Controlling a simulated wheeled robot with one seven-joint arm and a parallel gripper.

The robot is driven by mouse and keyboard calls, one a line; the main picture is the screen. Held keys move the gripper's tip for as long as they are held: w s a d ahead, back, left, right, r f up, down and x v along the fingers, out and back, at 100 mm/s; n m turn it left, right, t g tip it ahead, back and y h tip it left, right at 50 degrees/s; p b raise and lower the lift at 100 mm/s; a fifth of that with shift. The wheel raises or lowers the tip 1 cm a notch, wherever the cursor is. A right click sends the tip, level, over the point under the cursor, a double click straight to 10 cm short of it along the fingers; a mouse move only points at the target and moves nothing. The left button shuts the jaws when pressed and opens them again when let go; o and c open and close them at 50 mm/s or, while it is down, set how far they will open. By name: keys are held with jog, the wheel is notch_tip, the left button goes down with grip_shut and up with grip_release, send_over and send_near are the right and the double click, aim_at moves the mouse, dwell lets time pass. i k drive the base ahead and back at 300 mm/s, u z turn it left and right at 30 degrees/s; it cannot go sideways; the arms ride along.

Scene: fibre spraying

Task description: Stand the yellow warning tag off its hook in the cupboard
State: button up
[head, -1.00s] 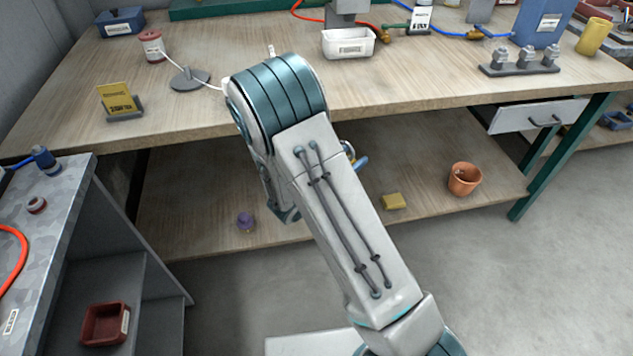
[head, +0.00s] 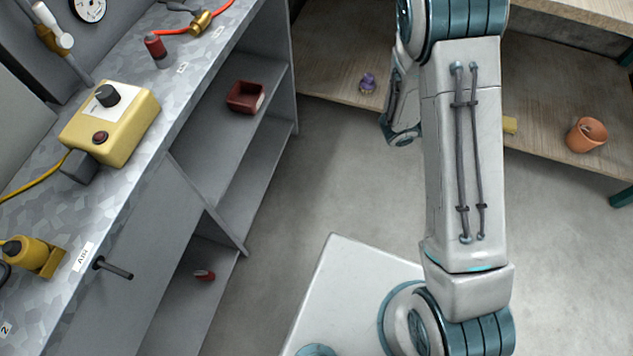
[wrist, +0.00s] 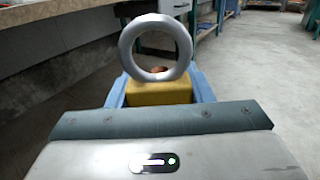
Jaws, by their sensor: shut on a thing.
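In the wrist view my gripper (wrist: 158,96) has its two blue fingers closed on a yellow thing (wrist: 158,93), a thick block from this angle. A grey metal ring (wrist: 181,50) stands upright above it and seems joined to it. I cannot tell whether this is the warning tag. In the head view my gripper is hidden behind my own arm. A grey cupboard (head: 185,225) with open shelves stands at the left. A dark peg (head: 115,268) sticks out of its front, with nothing hanging on it.
On the cupboard top are a yellow control box (head: 125,135), a yellow fitting (head: 35,257) and a red-capped part (head: 155,50). A dark red bin (head: 245,97) sits on a shelf. A terracotta pot (head: 587,136) and purple item (head: 367,83) stand on the bench's lower shelf. The floor between is clear.

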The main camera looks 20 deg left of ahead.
aim_at(188, 306)
jog(key=u, duration=0.05)
jog(key=k, duration=0.1)
jog(key=z, duration=0.8)
jog(key=i, duration=1.15)
jog(key=u, duration=5)
jog(key=i, duration=0.5)
jog(key=u, duration=0.05)
